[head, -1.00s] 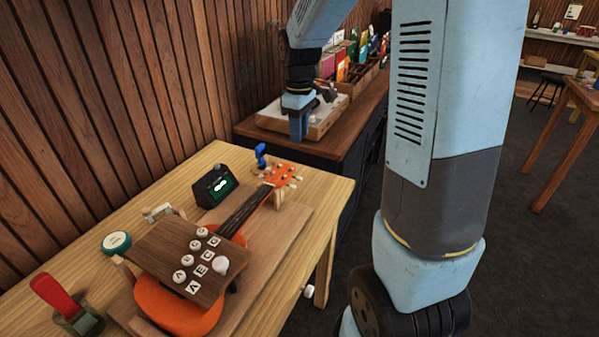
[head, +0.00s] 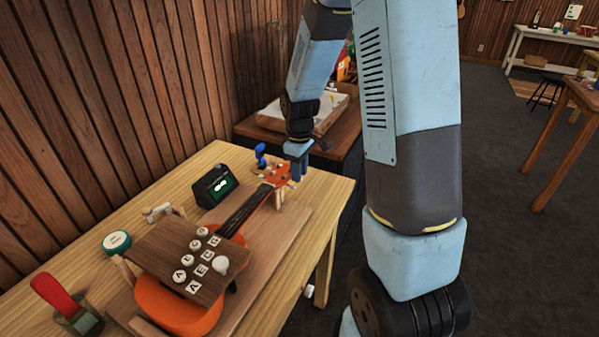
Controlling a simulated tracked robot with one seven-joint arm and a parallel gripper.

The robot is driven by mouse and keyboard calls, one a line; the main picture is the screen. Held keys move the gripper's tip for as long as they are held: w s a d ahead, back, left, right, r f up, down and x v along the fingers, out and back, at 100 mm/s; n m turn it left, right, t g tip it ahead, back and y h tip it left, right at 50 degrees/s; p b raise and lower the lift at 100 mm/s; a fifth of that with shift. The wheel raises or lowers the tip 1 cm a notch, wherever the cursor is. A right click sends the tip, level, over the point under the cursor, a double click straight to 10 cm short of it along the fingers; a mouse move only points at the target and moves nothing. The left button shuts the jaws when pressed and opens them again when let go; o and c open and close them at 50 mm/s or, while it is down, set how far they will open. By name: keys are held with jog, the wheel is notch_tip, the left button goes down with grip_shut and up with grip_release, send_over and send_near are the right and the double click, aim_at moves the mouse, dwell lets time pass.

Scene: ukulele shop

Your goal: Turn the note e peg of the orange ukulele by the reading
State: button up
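The orange ukulele (head: 172,309) lies on a wooden board on the table, its neck running to the upper right. Its orange headstock (head: 275,177) has pale pegs, partly hidden by my gripper. A dark tuner (head: 215,186) with a lit green screen stands left of the neck; its reading is too small to make out. A brown panel (head: 178,254) with lettered tiles and white knobs sits over the ukulele's body. My gripper (head: 298,179) points down at the right side of the headstock. I cannot tell whether it touches a peg or whether its fingers are apart.
A blue clamp-like object (head: 261,156) stands behind the headstock. A green round tin (head: 116,242) and a red-handled tool in a green holder (head: 72,309) are at the left. A dark cabinet with a tray (head: 302,113) stands behind. The table's right end is mostly clear.

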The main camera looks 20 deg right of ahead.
jog(key=shift+f, duration=0.35)
grip_shut()
jog(key=shift+w+d+g+y, duration=0.1)
jog(key=shift+d+g+y, duration=0.05)
jog(key=shift+g+y, duration=0.15)
jog(key=g+y, duration=0.2)
jog(key=w+g+y, duration=0.1)
jog(key=g+y, duration=0.1)
jog(key=d+f+g+y, duration=0.1)
jog(key=g+y, duration=0.1)
jog(key=shift+w+d, duration=0.1)
jog(key=shift+w, duration=0.05)
dwell(0.6)
dwell(0.6)
